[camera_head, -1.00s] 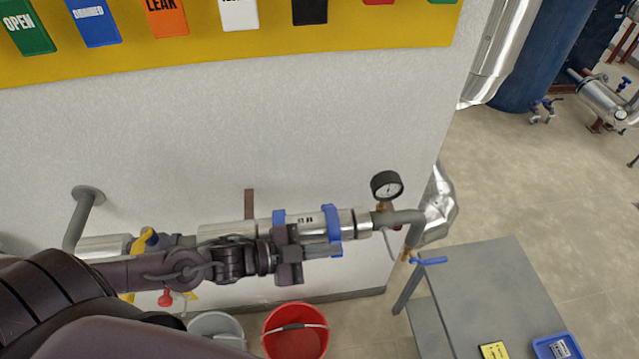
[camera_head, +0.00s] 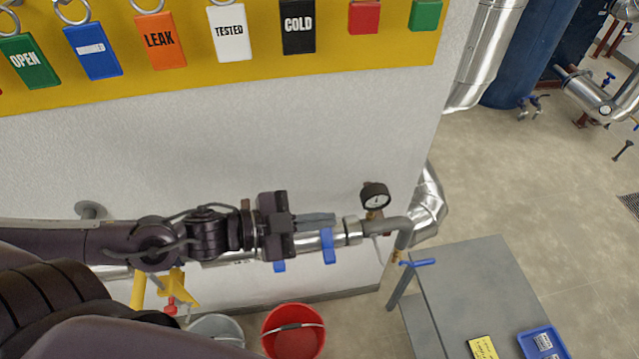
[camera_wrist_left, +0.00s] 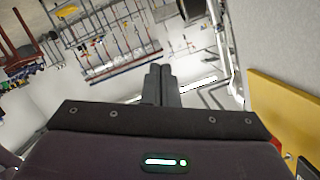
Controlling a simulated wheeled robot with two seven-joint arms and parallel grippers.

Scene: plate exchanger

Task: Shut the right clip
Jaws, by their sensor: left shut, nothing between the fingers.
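A silver pipe-like cylinder (camera_head: 306,241) runs along the wall and carries two blue clips. The right clip (camera_head: 328,247) shows below my fingers, with its lower end hanging under the cylinder; its upper part is hidden by the fingers. The left clip (camera_head: 279,266) shows only its low end below my gripper body. My left gripper (camera_head: 332,219) is shut and empty, its fingers pointing right across the top of the cylinder, above the right clip. Whether it touches the clip I cannot tell. The shut fingers also show in the left wrist view (camera_wrist_left: 162,80). My right gripper is out of view.
A pressure gauge (camera_head: 375,196) stands on the pipe just right of the fingertips. A yellow board (camera_head: 190,84) with tags is on the wall above. A grey table (camera_head: 470,285) stands at right, and a red bucket (camera_head: 293,333) below. The wall between board and pipe is clear.

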